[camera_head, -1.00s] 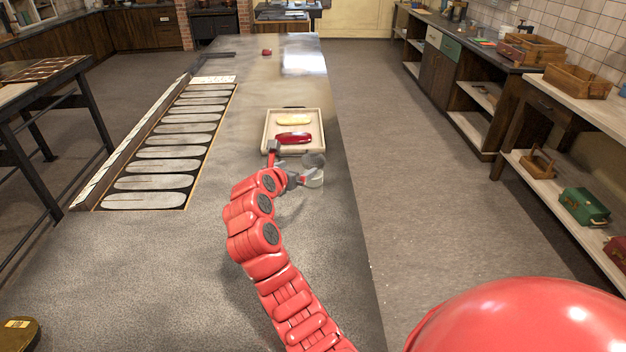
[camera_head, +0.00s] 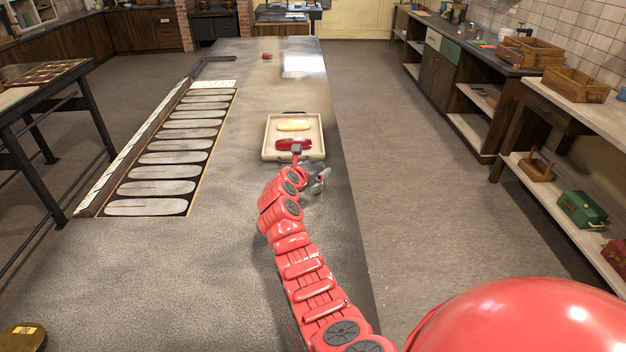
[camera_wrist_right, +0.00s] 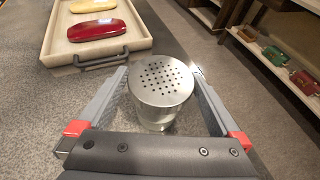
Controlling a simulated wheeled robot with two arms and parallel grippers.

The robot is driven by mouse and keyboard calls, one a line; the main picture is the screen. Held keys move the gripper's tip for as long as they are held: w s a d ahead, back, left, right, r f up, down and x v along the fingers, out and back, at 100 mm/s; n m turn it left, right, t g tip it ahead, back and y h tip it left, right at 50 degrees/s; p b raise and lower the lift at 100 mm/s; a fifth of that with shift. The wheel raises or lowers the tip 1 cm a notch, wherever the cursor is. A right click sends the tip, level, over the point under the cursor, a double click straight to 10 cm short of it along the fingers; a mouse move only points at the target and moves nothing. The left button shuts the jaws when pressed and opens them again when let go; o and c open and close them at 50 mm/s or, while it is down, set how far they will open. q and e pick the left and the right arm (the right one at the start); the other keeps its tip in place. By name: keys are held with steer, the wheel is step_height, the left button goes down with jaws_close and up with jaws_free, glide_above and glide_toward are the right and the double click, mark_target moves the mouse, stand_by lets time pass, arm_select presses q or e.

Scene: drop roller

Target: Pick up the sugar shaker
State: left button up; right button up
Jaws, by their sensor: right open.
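The sugar shaker (camera_wrist_right: 160,84) has a perforated metal lid and a clear body, and stands upright on the long table. In the right wrist view it is between the two fingers of my right gripper (camera_wrist_right: 163,88), which is open. Gaps show between the lid and both fingers. In the head view my right gripper (camera_head: 317,180) is small, near the tray's front edge, and the shaker is mostly hidden there. My left gripper is not in view.
A pale tray (camera_head: 268,153) with a red case (camera_head: 290,145) and a yellow one (camera_head: 293,125) lies just beyond the shaker; its dark handle is close to the left finger. The table's right edge (camera_head: 345,190) is close by. A slotted board (camera_head: 165,160) lies to the left.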

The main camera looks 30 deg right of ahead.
steer(key=shift+x, duration=1.75)
steer(key=c, duration=1.3)
